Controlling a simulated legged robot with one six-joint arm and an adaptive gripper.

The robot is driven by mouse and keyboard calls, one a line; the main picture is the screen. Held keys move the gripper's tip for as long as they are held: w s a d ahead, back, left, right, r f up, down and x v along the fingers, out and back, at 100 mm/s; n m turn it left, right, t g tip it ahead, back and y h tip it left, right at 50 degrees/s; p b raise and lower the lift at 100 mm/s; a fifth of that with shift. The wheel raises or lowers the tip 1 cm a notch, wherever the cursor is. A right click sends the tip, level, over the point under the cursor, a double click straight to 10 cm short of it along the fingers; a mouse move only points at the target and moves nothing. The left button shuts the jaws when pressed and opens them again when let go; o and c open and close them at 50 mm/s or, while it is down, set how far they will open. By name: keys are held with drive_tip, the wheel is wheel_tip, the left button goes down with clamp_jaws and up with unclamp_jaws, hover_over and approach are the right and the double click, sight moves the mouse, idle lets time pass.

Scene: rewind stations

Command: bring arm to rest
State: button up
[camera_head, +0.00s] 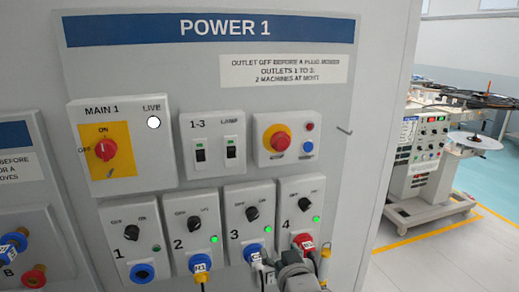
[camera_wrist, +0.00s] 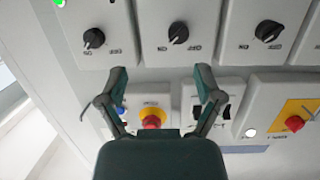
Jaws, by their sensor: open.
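My gripper (camera_wrist: 160,76) is open and empty in the wrist view, its two dark green fingers spread in front of the power panel. The wrist view shows the panel upside down, with the red emergency button (camera_wrist: 153,120) between and beyond the fingers. In the head view, a grey part of my arm shows at the bottom, in front of outlets 3 and 4, and hides some of their lower area. I cannot tell from these frames whether the fingers touch the panel.
The POWER 1 panel (camera_head: 345,90) carries the red MAIN 1 switch (camera_head: 106,149), two black switches and several outlets. A blue plug (camera_head: 200,264) is in outlet 2; a red plug (camera_head: 304,243) is at outlet 4. A hook (camera_head: 345,131) juts out at right. A machine (camera_head: 425,150) stands beyond.

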drive_tip(key=s+d+g+h, duration=0.1)
drive_tip(key=s+d+g, duration=0.2)
drive_tip(key=s, duration=0.4)
drive_tip(key=s+d+m+g+h, duration=0.1)
drive_tip(key=s+d+g, duration=0.2)
drive_tip(key=s, duration=0.4)
drive_tip(key=s+d+r+m+g+h, duration=0.1)
drive_tip(key=s+d+g, duration=0.2)
drive_tip(key=s+d, duration=0.2)
drive_tip(key=shift+s+g+h, duration=0.3)
drive_tip(key=shift+s, duration=0.9)
drive_tip(key=shift+r, duration=0.1)
